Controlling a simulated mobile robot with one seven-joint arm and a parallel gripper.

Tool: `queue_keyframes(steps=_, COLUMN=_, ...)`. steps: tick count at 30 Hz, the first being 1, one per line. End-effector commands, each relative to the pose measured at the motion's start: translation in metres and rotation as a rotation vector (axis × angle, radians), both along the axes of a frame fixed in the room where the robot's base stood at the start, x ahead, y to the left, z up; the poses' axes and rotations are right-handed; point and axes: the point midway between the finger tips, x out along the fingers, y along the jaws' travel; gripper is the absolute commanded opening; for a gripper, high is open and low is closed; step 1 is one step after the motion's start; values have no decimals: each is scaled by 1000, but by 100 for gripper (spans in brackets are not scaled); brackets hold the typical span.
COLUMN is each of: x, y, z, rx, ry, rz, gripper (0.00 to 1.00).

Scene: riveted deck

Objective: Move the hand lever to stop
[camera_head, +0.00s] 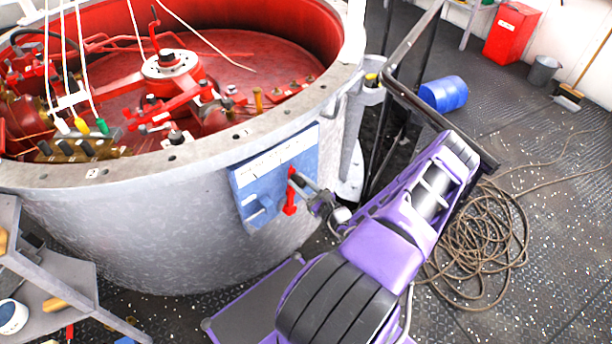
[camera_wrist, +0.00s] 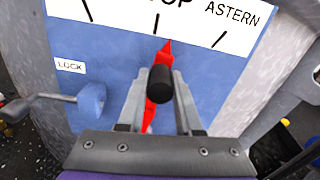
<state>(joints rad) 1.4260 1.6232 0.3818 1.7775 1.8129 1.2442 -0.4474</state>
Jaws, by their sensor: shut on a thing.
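A blue panel (camera_head: 262,188) with a white scale plate is fixed to the side of the big grey drum. The red hand lever (camera_head: 291,192) stands on it; in the wrist view its red pointer (camera_wrist: 166,50) reaches up near the middle scale mark, its tip slightly right of that mark. Partly cut-off lettering ending in "OP" and the word "ASTERN" show on the plate (camera_wrist: 190,22). My gripper (camera_wrist: 158,88) is shut on the lever's black handle (camera_wrist: 160,84). My gripper also shows in the head view (camera_head: 312,194). The fingers hide part of the lever.
A blue lock knob (camera_wrist: 91,99) with a side arm sits left of the lever, below a "LOCK" label (camera_wrist: 70,66). A dark rail (camera_head: 425,105), coiled rope (camera_head: 475,240) and blue barrel (camera_head: 443,94) lie to the right. A grey stepped stand (camera_head: 60,285) is at lower left.

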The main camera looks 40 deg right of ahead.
Motion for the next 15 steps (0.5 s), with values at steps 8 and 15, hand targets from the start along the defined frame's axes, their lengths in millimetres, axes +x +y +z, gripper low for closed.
queue_keyframes(steps=8, x=0, y=21, z=0, rx=-75, ry=0, rz=11, gripper=0)
queue_keyframes(steps=15, x=0, y=21, z=0, rx=-74, ry=0, rz=11, gripper=0)
